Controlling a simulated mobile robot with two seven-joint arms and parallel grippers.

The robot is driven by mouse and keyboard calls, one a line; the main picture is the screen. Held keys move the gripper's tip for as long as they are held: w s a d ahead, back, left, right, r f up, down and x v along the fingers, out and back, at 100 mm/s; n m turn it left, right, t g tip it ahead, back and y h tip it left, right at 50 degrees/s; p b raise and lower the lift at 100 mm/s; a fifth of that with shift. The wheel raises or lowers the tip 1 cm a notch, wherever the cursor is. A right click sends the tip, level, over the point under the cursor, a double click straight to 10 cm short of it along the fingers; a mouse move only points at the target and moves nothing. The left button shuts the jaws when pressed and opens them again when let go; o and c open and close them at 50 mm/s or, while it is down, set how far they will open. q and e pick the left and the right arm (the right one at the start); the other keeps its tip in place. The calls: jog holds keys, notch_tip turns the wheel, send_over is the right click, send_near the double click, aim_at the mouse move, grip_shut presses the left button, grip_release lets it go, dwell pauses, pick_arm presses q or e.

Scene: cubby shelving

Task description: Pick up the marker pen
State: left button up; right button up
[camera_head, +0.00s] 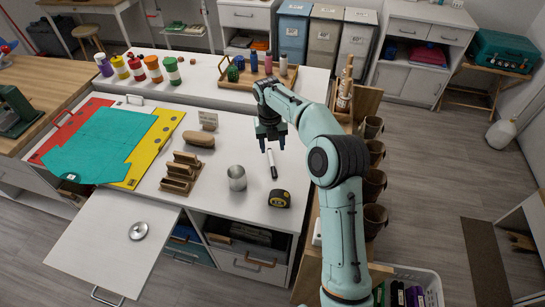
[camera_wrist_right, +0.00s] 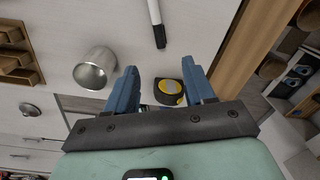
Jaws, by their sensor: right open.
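The marker pen (camera_head: 272,164), white with a black end, lies on the white countertop, between the metal cup and my right arm. It also shows at the top of the right wrist view (camera_wrist_right: 156,23), partly cut off by the frame edge. My right gripper (camera_head: 272,147) is open and empty, with its fingers pointing down near the pen's far end in the head view. In the right wrist view the two blue fingers (camera_wrist_right: 160,72) are apart, and the pen lies beyond their tips. I cannot tell the exact height of the gripper. My left gripper is not in view.
A metal cup (camera_head: 237,178) and a yellow-black tape measure (camera_head: 279,198) stand close to the pen. A wooden holder (camera_head: 181,172) and brush (camera_head: 198,139) are to the left. A wooden tray (camera_head: 283,84) with bottles is behind. Wooden-edged shelving with brown cups (camera_head: 374,185) borders the right.

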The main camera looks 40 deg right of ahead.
jog(key=b, duration=0.1)
send_over(274, 172)
notch_tip(274, 172, down, 7)
jog(key=shift+a+f, duration=0.1)
notch_tip(274, 172, down, 6)
jog(key=shift+r, duration=0.15)
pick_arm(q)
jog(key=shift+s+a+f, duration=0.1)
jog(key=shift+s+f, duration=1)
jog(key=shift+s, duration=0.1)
pick_arm(e)
grip_shut()
